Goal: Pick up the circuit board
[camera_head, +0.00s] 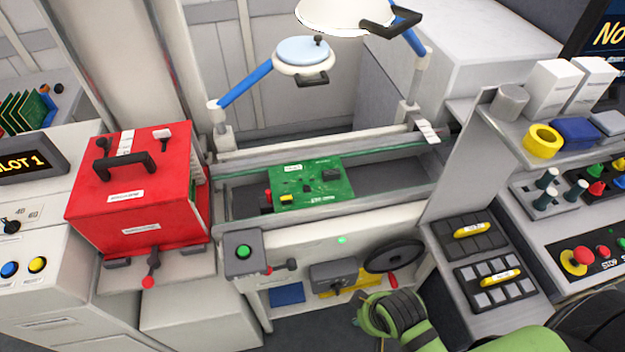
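The green circuit board (312,184) lies flat across the rails of the grey conveyor frame (345,212) in the middle of the view. It carries dark chips, a yellow part and a red part along its left side. Nothing grips it, and its top is uncovered. No gripper fingers that I can make out show in this view.
A red box (137,190) with a black handle stands left of the conveyor. Two lamps (303,55) on jointed arms hang above and behind the board. A grey panel (462,155) and a cluttered shelf stand to the right. A handwheel (394,257) projects from the conveyor's front.

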